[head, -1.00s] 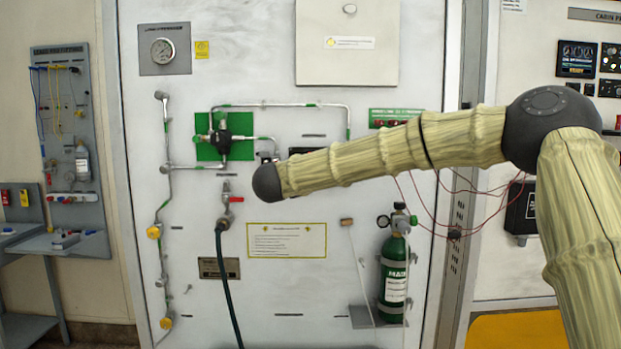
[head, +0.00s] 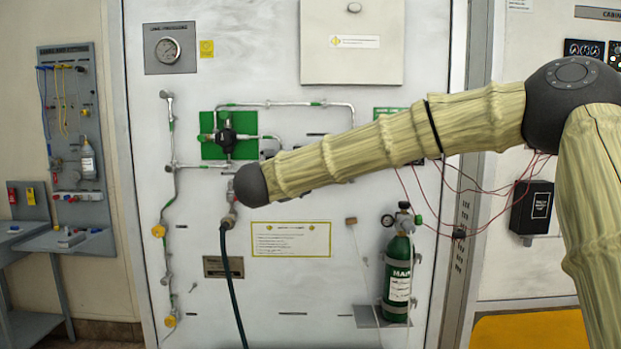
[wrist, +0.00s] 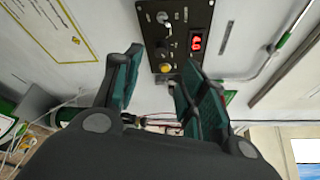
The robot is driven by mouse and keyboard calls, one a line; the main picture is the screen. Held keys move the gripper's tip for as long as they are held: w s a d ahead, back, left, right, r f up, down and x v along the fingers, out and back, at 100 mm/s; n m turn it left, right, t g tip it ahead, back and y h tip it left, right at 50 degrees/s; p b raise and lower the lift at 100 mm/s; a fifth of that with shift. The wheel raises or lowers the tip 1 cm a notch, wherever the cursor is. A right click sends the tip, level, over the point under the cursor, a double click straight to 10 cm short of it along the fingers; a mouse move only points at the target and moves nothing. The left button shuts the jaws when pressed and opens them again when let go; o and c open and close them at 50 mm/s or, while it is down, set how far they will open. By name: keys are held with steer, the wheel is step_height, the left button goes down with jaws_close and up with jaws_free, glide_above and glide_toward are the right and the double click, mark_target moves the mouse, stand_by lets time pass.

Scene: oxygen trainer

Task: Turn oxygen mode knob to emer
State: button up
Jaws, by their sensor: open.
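In the wrist view a dark control panel (wrist: 181,30) shows between and beyond my fingers. It carries a silver knob or switch (wrist: 163,17), a yellow round control (wrist: 165,67) and a lit red display (wrist: 196,44). I cannot read its labels or tell which control is the oxygen mode knob. My gripper (wrist: 161,62) is open, with one green-padded finger on either side of the panel's lower part. I see nothing held; contact with the panel is unclear. In the head view my arm's rounded end hides the gripper and most of the panel.
The white wall board carries a green plate with a black valve (head: 226,137), metal pipes, a dark hose (head: 231,270) and a yellow-edged placard (head: 291,239). A green oxygen cylinder (head: 398,275) stands lower right. Red wires hang behind my arm.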

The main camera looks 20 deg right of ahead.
steer(key=shift+v, duration=1.85)
